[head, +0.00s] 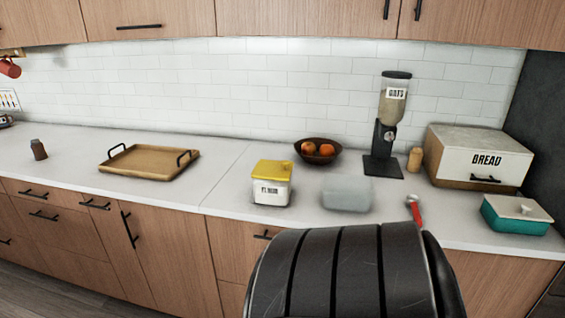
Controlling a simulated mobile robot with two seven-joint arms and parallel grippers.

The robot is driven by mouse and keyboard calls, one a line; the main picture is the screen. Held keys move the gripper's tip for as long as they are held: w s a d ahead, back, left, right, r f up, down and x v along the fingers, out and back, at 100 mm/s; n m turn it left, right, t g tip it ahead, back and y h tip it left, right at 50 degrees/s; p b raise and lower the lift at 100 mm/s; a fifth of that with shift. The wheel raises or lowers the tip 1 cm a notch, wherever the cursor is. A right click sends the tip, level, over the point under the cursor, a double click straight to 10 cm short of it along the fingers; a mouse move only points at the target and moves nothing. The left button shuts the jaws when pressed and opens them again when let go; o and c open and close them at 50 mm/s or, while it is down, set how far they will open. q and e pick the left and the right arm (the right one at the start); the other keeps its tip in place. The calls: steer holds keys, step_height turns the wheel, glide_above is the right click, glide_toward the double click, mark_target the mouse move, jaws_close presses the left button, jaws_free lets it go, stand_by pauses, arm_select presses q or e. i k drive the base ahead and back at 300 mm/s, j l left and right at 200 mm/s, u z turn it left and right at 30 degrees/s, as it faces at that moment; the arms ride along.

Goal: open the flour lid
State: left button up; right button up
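The flour container (271,191) is a small white box with a dark label on its front. It stands upright on the counter, left of the middle of the head view. Its yellow lid (272,170) sits on top and looks closed, with a small raised part near its right side. Neither of my grippers is in view, and nothing touches the container.
A clear box (346,194) and a fruit bowl (317,152) stand near the flour. A wooden tray (150,164) is left; an oats dispenser (386,130), bread box (478,158) and teal box (515,215) are right. A black ribbed shape (345,275), perhaps a chair back, fills the near foreground.

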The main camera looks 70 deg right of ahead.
mark_target(270, 170)
steer(key=z, duration=0.4)
steer(key=j+z, duration=0.1)
steer(key=z, duration=0.65)
steer(key=k+j+z, duration=0.1)
steer(key=z, duration=0.25)
